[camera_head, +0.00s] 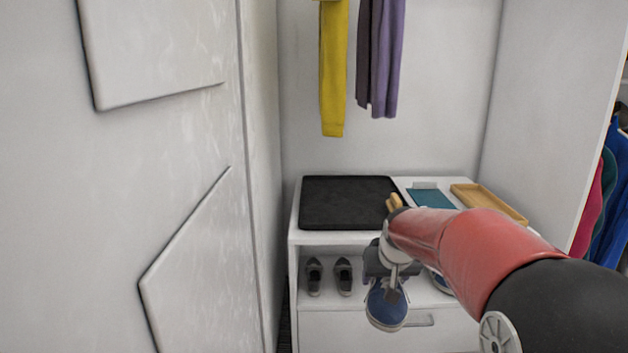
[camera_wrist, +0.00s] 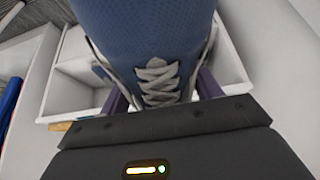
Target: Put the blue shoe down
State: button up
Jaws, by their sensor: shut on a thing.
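The blue shoe (camera_head: 386,306) hangs from my gripper (camera_head: 389,272) in front of the white cabinet, below the level of its top. In the wrist view the shoe (camera_wrist: 145,28) is large and close, with grey laces between the two dark fingers of my gripper (camera_wrist: 162,88). The gripper is shut on it, and the shoe appears clear of any surface. The black carpet tile (camera_head: 349,202) lies flat and bare on the left part of the cabinet top (camera_head: 340,238). Part of another blue shoe (camera_head: 440,283) shows on the open shelf behind my arm.
A pair of grey shoes (camera_head: 329,277) stands on the shelf at left. A teal flat item (camera_head: 430,198) and a wooden tray (camera_head: 489,203) lie on the cabinet top at right. Yellow (camera_head: 333,70) and purple (camera_head: 387,60) garments hang above. White walls close in both sides.

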jog(key=s+f+p, duration=0.1)
jog(key=s+f, duration=0.4)
jog(key=f, duration=0.6)
jog(key=s+f+p, duration=0.2)
jog(key=s+f, duration=0.3)
jog(key=f, duration=0.7)
jog(key=shift+f, duration=0.3)
